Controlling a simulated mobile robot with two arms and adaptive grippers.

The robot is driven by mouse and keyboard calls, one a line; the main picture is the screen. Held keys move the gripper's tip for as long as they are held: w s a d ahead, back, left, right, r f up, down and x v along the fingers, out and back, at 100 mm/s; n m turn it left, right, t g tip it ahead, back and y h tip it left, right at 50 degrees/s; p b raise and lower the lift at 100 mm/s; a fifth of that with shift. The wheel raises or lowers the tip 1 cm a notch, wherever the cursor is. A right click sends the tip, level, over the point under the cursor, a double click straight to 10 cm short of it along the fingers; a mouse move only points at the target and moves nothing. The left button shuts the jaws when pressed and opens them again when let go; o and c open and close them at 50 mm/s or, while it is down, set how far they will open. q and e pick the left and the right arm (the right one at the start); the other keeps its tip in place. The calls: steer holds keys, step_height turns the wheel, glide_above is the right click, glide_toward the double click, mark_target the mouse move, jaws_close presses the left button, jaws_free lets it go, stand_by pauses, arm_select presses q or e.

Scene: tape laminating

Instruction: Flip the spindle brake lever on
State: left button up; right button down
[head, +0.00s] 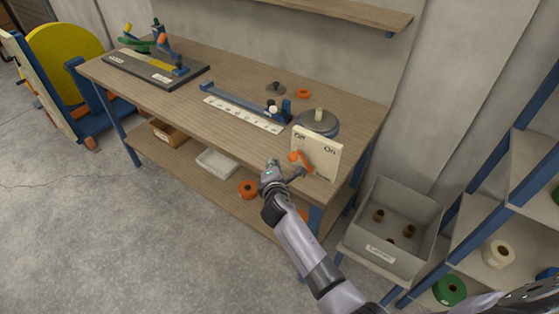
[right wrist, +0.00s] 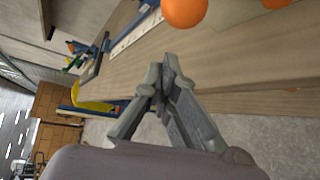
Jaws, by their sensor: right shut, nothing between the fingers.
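The spindle brake lever (head: 305,161) is orange with a round ball knob. It is mounted at a cream panel (head: 328,161) at the front right of the bench, below the spindle's grey round plate (head: 319,121). Its knob points left in the head view. The panel bears small lettering. My right gripper (head: 271,167) is shut and empty, just left of the knob and at the bench's front edge. In the right wrist view its fingertips (right wrist: 161,70) meet, apart from the orange knob (right wrist: 184,10) near the top edge. My left gripper is not in view.
The wooden bench (head: 235,75) carries a ruler strip (head: 242,115) with a blue fixture and a black-based jig (head: 125,72) farther left. A grey bin (head: 398,209) and a blue-framed shelf stand at right. The floor at left front is open.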

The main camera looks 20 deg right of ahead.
arm_select(q)
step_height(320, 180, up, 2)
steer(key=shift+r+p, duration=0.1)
steer(key=shift+p, duration=0.4)
arm_select(e)
steer(key=shift+s+d+r, duration=0.3)
steer(key=shift+d+r, duration=0.05)
steer(key=shift+d, duration=0.2)
steer(key=shift+s+d+r, duration=0.3)
steer(key=shift+d+r, duration=0.05)
steer(key=shift+d, duration=0.15)
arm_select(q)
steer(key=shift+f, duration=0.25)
